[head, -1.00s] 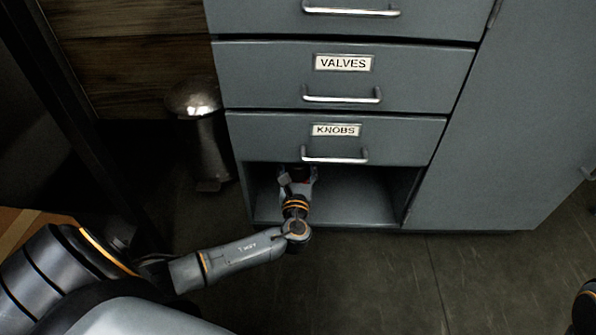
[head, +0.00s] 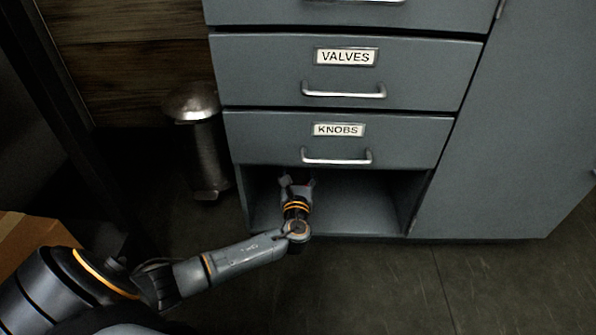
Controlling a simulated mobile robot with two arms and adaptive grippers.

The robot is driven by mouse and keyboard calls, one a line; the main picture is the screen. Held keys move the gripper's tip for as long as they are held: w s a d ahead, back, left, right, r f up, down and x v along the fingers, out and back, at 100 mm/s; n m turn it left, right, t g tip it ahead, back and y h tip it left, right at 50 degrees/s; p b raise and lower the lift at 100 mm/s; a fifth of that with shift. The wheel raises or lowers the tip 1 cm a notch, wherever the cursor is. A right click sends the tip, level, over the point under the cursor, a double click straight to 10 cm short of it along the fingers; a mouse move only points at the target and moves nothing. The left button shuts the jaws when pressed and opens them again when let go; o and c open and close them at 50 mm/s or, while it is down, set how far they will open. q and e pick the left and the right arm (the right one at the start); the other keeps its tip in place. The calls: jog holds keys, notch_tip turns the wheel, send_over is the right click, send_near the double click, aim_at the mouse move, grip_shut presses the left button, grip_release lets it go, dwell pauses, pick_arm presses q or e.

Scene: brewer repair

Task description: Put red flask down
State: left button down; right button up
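My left gripper (head: 298,182) reaches into the open compartment (head: 365,205) at the bottom of the grey cabinet, under the drawer labelled KNOBS. Its fingers are small, dark and partly hidden by the drawer front and my own wrist. My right gripper is not in view.
The KNOBS drawer (head: 410,138) and VALVES drawer (head: 420,72) are shut above the compartment. A metal pedal bin (head: 207,150) stands left of the cabinet. The compartment's right part looks empty. The floor (head: 400,285) in front is clear.

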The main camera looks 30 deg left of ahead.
pick_arm(q)
jog(key=shift+c, duration=1.6)
grip_release()
jog(key=shift+f, duration=0.1)
